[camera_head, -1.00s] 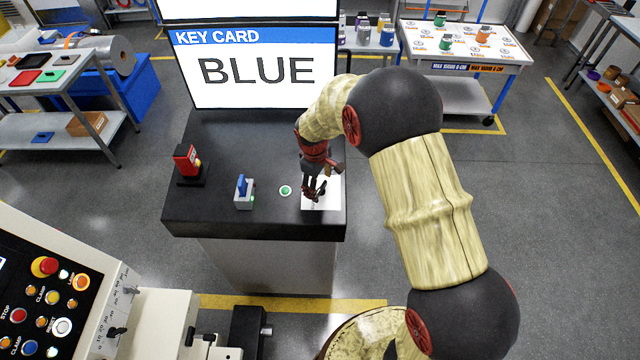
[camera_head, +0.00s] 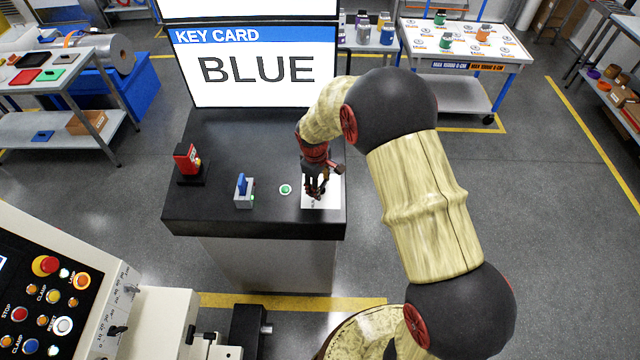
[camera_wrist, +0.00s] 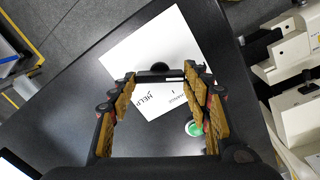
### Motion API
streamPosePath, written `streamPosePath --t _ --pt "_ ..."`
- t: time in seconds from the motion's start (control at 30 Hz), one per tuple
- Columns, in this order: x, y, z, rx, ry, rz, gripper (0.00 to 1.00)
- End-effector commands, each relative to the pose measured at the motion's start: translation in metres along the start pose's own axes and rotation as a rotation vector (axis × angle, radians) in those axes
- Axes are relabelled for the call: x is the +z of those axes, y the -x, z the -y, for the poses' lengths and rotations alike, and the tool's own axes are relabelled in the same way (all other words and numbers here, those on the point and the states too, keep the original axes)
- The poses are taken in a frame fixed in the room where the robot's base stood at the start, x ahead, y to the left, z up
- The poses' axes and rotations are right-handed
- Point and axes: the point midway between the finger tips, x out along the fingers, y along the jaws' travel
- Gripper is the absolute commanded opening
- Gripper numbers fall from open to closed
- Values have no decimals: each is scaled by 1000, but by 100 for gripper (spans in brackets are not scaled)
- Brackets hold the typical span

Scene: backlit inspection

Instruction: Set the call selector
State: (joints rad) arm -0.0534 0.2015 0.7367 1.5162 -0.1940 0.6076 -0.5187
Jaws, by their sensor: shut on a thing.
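The call selector is on a white plate (camera_head: 333,197) at the right front of the dark pedestal top. In the wrist view, the plate (camera_wrist: 143,47) carries printed words, one reading HELP and another partly covered. The selector's black knob (camera_wrist: 160,67) shows between my fingertips. My gripper (camera_head: 318,194) points down over the plate and hides most of the selector in the head view. In the wrist view, my gripper (camera_wrist: 160,76) is shut on the knob, one finger on each side. Which label the selector points to cannot be told.
Left of the plate are a green round button (camera_head: 286,189), a grey block with a blue part (camera_head: 243,190) and a red device (camera_head: 187,160). Behind stands a screen (camera_head: 255,70) reading KEY CARD BLUE. A control panel (camera_head: 45,300) stands at the lower left.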

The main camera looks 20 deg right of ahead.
Motion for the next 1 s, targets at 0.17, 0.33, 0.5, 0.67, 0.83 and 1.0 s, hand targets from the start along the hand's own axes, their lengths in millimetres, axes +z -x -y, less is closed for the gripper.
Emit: streamPosePath --t 0.17,0.33,0.5,0.67,0.83,1.0 --pt "0 0 0 0 0 0 25" --pt "0 0 0 0 -3 0 23" --pt "0 -1 0 -2 -36 -1 23" --pt "0 -2 0 -9 -113 -1 23" --pt "0 -3 -1 -19 -243 -1 23" --pt "0 -4 -1 -33 -402 0 23"
